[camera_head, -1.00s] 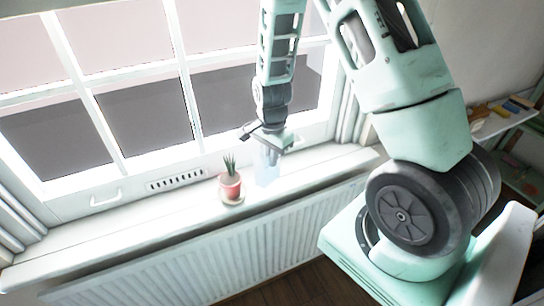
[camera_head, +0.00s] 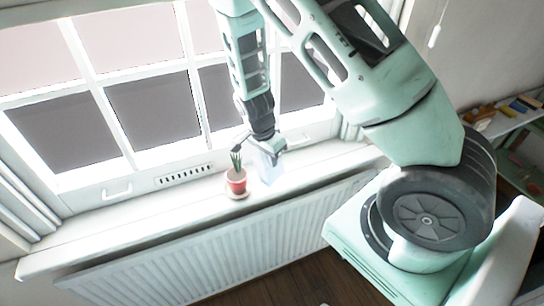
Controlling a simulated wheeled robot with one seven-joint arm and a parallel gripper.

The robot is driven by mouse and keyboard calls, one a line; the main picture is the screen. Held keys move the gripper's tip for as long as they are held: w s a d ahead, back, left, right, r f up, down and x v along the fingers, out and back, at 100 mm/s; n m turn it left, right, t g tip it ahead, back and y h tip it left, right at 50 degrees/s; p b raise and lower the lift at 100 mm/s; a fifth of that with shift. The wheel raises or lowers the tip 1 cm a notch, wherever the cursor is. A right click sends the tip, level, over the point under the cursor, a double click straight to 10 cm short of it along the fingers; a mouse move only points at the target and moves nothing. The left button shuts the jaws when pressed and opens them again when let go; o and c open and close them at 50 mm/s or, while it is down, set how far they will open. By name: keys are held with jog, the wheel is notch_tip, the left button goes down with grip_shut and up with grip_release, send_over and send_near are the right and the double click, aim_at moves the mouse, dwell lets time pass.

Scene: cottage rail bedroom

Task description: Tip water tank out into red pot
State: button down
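The red pot (camera_head: 236,182) with a green spiky plant stands on a small saucer on the white window sill. The water tank (camera_head: 270,168), pale and see-through, is just right of the pot, under my gripper (camera_head: 268,150). The tank looks slightly tilted. My gripper's fingers are at the tank's top and appear closed around it, but the contact is small and partly hidden. I cannot tell whether the tank's base touches the sill. No water is seen flowing.
The window (camera_head: 150,110) with its white frame rises behind the sill (camera_head: 130,217). A radiator (camera_head: 200,240) hangs below the sill. Bare sill lies left of the pot. Shelves (camera_head: 510,125) with small items stand at the right.

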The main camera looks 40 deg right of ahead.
aim_at(257, 162)
jog(key=shift+a, duration=0.1)
jog(key=shift+w+a+r+h+p, duration=0.2)
jog(key=shift+a+h+p, duration=0.3)
jog(key=shift+p, duration=0.6)
jog(key=shift+a+g+h+p, duration=0.3)
jog(key=shift+a+h+p, duration=0.1)
jog(key=shift+h+p, duration=0.2)
jog(key=shift+w, duration=0.1)
jog(key=shift+w+a+r+h+p, duration=0.15)
jog(key=shift+a+h+p, duration=0.4)
jog(key=shift+a+h, duration=0.2)
jog(key=shift+w+a+g+h, duration=0.1)
jog(key=shift+a+g+h, duration=0.15)
jog(key=shift+g+h, duration=0.1)
